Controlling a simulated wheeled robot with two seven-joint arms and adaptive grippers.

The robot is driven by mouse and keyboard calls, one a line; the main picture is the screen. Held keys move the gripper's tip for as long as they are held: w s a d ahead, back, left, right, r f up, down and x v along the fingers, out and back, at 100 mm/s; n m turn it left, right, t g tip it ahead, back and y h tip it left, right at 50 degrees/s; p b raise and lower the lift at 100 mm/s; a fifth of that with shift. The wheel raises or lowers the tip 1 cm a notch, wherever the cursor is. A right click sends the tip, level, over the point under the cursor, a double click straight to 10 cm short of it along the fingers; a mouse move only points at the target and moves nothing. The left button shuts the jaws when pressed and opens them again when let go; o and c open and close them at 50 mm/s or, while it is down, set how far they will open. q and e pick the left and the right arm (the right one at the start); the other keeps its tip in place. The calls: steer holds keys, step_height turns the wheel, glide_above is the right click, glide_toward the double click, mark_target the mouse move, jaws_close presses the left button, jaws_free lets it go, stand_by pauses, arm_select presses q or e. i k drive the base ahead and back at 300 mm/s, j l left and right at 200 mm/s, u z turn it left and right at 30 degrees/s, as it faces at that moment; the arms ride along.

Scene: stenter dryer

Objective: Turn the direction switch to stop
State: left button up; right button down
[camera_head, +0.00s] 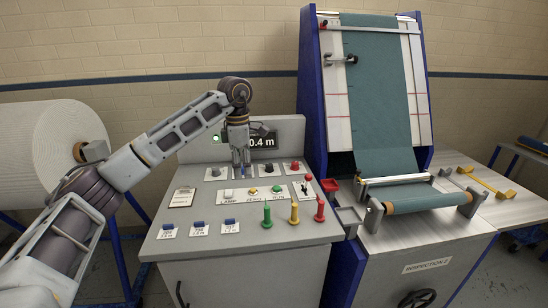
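The grey control console (190,246) stands in the middle, with a row of small rotary switches along its upper face. A dark switch (270,168) and a red one (295,166) show plainly, and a pale one (215,172) sits at the left of the row. The labels are too small to read, so I cannot tell which is the direction switch. My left gripper (241,166) points down at the row between the pale and dark switches. Its fingers hide the switch under them; I cannot tell whether they touch or grip it. My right gripper is not in view.
Green (267,213), yellow (294,212) and red (320,209) upright pegs stand at the console's front right. A display (263,141) sits behind my gripper. The fabric inspection machine (310,110) rises at the right, a big white roll (62,135) at the left.

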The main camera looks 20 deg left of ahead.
mark_target(269, 167)
steer(key=i, duration=0.9)
